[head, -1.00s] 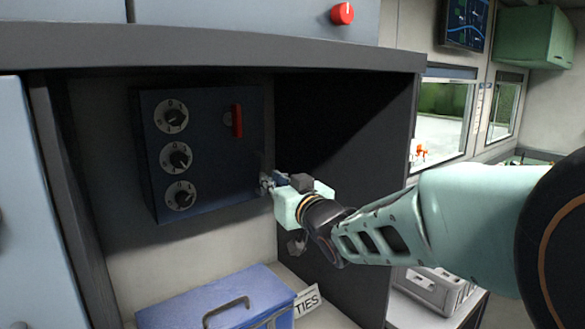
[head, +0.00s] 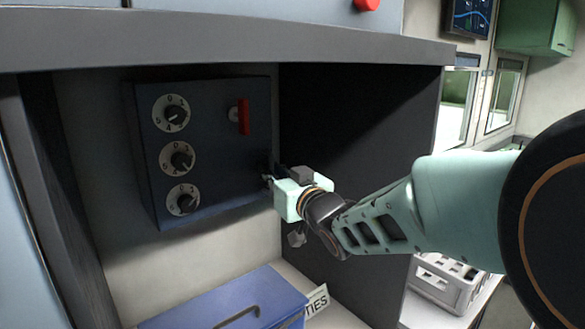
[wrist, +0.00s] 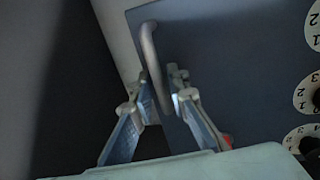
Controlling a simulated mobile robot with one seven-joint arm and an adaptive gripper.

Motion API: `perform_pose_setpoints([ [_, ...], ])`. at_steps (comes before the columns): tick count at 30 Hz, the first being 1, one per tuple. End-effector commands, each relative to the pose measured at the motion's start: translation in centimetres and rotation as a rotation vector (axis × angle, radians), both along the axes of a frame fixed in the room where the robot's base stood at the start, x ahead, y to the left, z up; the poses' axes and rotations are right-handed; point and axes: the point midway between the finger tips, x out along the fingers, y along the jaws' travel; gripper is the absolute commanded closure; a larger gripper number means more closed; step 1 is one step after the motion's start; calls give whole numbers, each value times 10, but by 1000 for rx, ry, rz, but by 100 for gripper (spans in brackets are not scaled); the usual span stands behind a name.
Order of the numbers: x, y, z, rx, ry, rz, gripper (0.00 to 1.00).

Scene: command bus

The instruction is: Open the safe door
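The safe (head: 214,160) is a dark blue box on the back wall of a recess, with its door shut. Its front has three dials, the top (head: 171,113), middle (head: 177,159) and bottom (head: 183,200), and a red lever (head: 243,117) at upper right. My gripper (head: 268,178) is at the lower right edge of the front. In the wrist view, a curved grey bar handle (wrist: 149,48) runs between the two fingers (wrist: 160,85). The fingers look apart, around the handle, with a small gap. In the head view my gripper hides the handle.
A blue box (head: 230,305) with a handle stands below the safe, next to a white label (head: 316,300). The recess's dark side wall (head: 350,150) is close to the right of my gripper. A grey crate (head: 447,280) stands outside at right.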

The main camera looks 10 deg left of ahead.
Motion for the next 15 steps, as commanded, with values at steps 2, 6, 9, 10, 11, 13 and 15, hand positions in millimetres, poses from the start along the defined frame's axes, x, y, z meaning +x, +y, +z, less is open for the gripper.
perform_pose_setpoints([
  [2, 0, 0, 0, 0, 0, 0, 85],
  [6, 0, -1, 0, 0, 0, 0, 85],
  [9, 0, -1, 0, 0, 0, 0, 85],
  [10, 0, -1, 0, 0, 0, 0, 85],
  [11, 0, -1, 0, 0, 0, 0, 85],
  [13, 0, -1, 0, 0, 0, 0, 93],
  [15, 0, -1, 0, 0, 0, 0, 100],
])
